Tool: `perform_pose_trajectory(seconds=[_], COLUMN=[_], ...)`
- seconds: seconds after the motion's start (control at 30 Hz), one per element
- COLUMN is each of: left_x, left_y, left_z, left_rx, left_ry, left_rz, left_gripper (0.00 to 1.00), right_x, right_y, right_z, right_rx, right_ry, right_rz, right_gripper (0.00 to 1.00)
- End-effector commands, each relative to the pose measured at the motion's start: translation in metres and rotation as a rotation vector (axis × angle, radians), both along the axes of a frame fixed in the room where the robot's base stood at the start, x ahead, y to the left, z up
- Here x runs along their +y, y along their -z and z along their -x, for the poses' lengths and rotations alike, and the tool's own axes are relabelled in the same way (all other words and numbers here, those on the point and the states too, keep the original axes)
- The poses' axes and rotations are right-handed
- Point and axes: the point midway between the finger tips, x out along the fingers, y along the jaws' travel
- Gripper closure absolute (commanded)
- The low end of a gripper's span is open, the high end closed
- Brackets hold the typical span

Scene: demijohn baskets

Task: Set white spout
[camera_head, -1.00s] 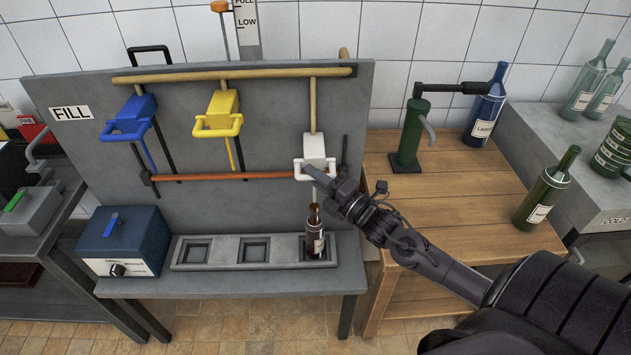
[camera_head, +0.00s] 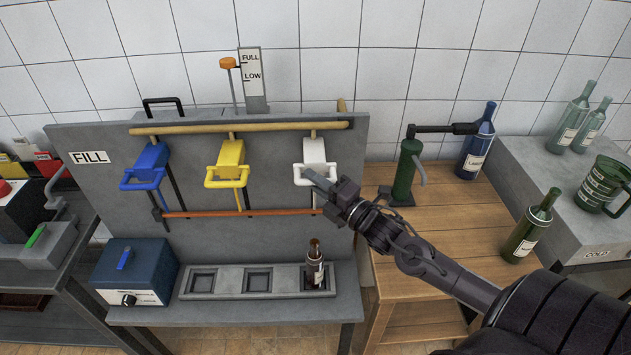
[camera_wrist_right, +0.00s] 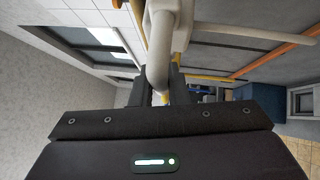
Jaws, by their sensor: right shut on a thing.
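The white spout (camera_head: 316,152) hangs at the right end of the grey fill board, about level with the blue spout (camera_head: 150,160) and the yellow spout (camera_head: 228,160). My right gripper (camera_head: 318,178) is shut on the white spout's looped handle. In the right wrist view the white handle (camera_wrist_right: 158,60) passes between the fingers. A brown bottle (camera_head: 315,270) with a pale label stands upright in the right slot of the bottle tray (camera_head: 228,296), below the white spout. The tray's other two slots are empty. My left gripper is not in view.
A reddish bar (camera_head: 240,212) crosses the board below the spouts. A blue box (camera_head: 133,272) stands left of the tray. A green corker (camera_head: 405,172) stands on the wooden table to the right, with blue and green bottles nearby.

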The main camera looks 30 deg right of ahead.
Motion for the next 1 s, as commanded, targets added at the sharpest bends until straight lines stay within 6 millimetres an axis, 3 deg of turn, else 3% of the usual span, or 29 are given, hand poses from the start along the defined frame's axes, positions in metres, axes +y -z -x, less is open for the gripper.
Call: perform_pose_trajectory(seconds=[0.03, 0.07, 0.1, 0.23, 0.63, 1.0], left_x=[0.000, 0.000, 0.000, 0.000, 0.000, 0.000], left_y=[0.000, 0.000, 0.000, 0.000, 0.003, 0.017], left_z=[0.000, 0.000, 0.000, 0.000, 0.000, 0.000], left_rx=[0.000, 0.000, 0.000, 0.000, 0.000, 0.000], left_ry=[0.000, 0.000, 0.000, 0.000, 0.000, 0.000], left_rz=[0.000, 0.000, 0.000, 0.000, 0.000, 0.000], left_gripper=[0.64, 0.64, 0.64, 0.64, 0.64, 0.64], right_x=[-0.001, -0.001, -0.001, -0.001, -0.002, -0.014], right_y=[-0.008, -0.008, -0.008, -0.007, -0.001, 0.006], right_z=[-0.001, -0.001, -0.002, -0.001, 0.006, 0.054], right_rx=[-0.017, -0.018, -0.018, -0.016, -0.008, -0.008], right_ry=[0.003, 0.002, 0.002, 0.002, 0.001, 0.001], right_rz=[0.002, 0.001, 0.001, 0.001, 0.001, 0.001], right_gripper=[1.00, 0.84, 0.79, 0.64, 0.64, 0.64])
